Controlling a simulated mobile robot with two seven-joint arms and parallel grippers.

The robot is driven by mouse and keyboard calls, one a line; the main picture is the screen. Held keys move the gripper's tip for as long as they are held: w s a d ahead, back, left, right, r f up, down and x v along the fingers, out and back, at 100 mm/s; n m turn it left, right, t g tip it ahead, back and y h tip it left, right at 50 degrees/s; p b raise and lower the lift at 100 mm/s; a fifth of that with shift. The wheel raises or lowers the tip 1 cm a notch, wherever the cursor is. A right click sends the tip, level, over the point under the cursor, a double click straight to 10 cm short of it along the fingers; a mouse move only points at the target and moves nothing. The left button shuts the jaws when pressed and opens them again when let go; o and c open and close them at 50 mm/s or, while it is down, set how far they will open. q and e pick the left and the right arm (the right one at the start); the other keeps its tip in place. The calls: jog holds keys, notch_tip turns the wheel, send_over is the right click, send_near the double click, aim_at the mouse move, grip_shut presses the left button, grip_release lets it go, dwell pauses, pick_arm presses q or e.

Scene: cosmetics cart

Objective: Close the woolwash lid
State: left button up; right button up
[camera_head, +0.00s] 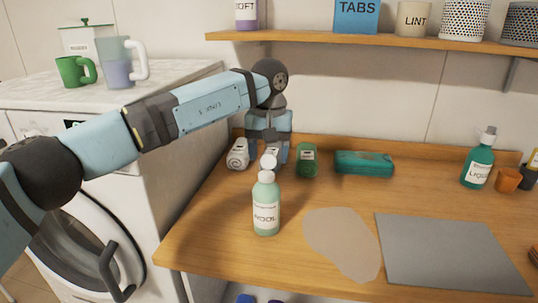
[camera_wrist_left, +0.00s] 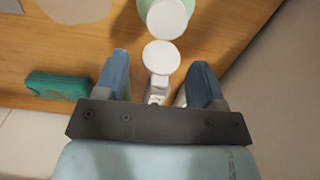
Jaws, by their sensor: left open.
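The woolwash bottle (camera_head: 266,212) is pale green with a white label and stands upright near the front left of the wooden counter. Its white round lid (camera_head: 268,162) is raised above the bottle's top, tilted back on the far side. In the left wrist view the lid (camera_wrist_left: 160,57) shows as a white disc beside the bottle's white cap top (camera_wrist_left: 168,17). My left gripper (camera_head: 270,152) is open, just behind the bottle. In the wrist view its fingers lie on either side of the lid, with visible gaps. My right gripper is not in view.
Behind the gripper are white containers (camera_head: 238,154), a green container (camera_head: 307,160) and a teal box (camera_head: 363,163). A beige patch (camera_head: 340,240) and a grey mat (camera_head: 450,255) lie to the right. A shelf (camera_head: 370,40) hangs above; a washing machine is at left.

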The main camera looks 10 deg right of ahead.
pick_arm(q)
jog(key=shift+f, duration=0.25)
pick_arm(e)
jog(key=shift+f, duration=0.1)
pick_arm(q)
jog(key=c, duration=0.9)
jog(key=shift+c, duration=0.2)
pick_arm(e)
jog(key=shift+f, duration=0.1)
